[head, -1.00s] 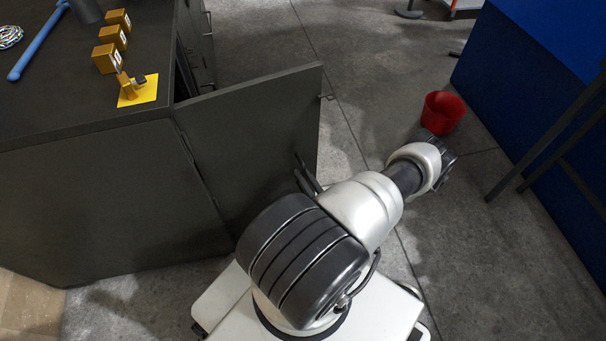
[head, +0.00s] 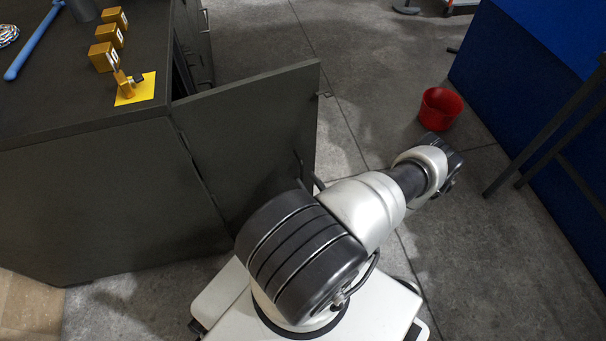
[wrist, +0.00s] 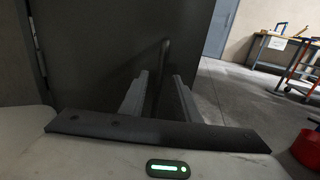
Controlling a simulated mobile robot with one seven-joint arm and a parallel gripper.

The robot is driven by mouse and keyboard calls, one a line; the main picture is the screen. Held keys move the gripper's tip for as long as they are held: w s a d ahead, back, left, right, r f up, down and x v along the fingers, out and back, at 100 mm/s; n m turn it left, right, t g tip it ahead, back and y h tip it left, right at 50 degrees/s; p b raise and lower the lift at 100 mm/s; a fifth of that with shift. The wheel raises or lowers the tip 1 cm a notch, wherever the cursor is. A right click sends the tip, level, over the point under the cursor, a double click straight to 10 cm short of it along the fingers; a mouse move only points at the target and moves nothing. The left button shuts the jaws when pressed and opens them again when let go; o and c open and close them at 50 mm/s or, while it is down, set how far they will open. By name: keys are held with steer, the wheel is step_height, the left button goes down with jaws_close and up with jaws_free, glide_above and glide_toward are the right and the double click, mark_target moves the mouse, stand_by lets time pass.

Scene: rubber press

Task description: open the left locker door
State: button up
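The locker door (head: 250,125) is a dark grey panel swung well out from the corner of the dark cabinet (head: 90,200). It also fills the left and middle of the wrist view (wrist: 95,50). A dark bar handle (wrist: 162,60) stands out from the door face. My gripper (wrist: 160,77) is open, with its two grey fingers apart and pointing at the door. The handle shows in the gap between the fingertips; I cannot tell whether they touch it.
A red bucket (head: 440,108) stands on the floor right of the door. A blue partition (head: 530,100) and dark table legs are farther right. Golden blocks (head: 102,56) and a yellow pad (head: 137,90) lie on the cabinet top. Floor between door and bucket is clear.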

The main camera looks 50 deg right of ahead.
steer(key=b+v, duration=0.1)
steer(key=v, duration=1.2)
steer(key=shift+w, duration=0.15)
